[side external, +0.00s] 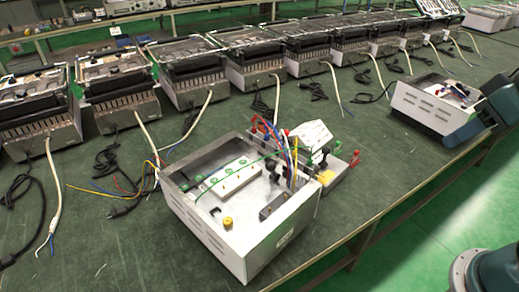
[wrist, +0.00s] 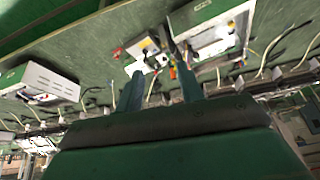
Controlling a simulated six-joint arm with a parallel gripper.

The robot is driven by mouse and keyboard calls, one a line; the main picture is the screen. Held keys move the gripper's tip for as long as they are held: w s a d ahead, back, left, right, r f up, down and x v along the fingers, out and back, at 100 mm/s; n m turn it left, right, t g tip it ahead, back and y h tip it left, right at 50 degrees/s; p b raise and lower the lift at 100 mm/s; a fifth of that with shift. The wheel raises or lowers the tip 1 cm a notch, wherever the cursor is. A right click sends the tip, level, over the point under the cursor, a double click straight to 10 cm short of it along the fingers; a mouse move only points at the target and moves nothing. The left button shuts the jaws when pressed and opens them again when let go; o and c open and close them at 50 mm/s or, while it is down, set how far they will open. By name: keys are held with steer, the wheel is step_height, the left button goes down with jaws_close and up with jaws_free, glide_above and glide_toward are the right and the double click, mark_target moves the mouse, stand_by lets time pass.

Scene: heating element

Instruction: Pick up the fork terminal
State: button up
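An open white appliance box (side external: 250,236) sits on the green bench, with several coloured wires (side external: 284,150) rising at its back right corner. Small red fork-shaped pieces show at a small unit (side external: 338,178) beside it, one of them the red piece (side external: 355,158). I cannot tell which piece is the fork terminal. In the wrist view my gripper (wrist: 160,68) is open, its two teal fingers apart with nothing held. The open box (wrist: 222,32) and the small unit (wrist: 146,45) lie beyond the fingertips. The fingertips look clear of them.
A second white box (side external: 430,108) stands at the right; it also shows at left in the wrist view (wrist: 42,82). A row of grey appliances (side external: 190,82) with loose cords lines the back. Bench (side external: 385,180) surface right of the small unit is clear.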

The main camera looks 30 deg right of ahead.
steer(key=w+f+m+g, duration=0.1)
steer(key=w+m+g, duration=0.2)
steer(key=w+m, duration=1.15)
steer(key=w+d+f+m+g+y, duration=0.1)
steer(key=w+f+m+g, duration=0.1)
steer(key=w+f, duration=1.4)
steer(key=w+m, duration=0.1)
steer(key=w, duration=0.2)
steer(key=shift+w+d, duration=0.35)
steer(key=shift+w, duration=0.05)
steer(key=shift+f, duration=0.15)
glide_above(310, 159)
steer(key=shift+d+f, duration=0.2)
steer(key=shift+f, duration=1.9)
steer(key=shift+d+f, duration=0.15)
steer(key=shift+f, duration=1.95)
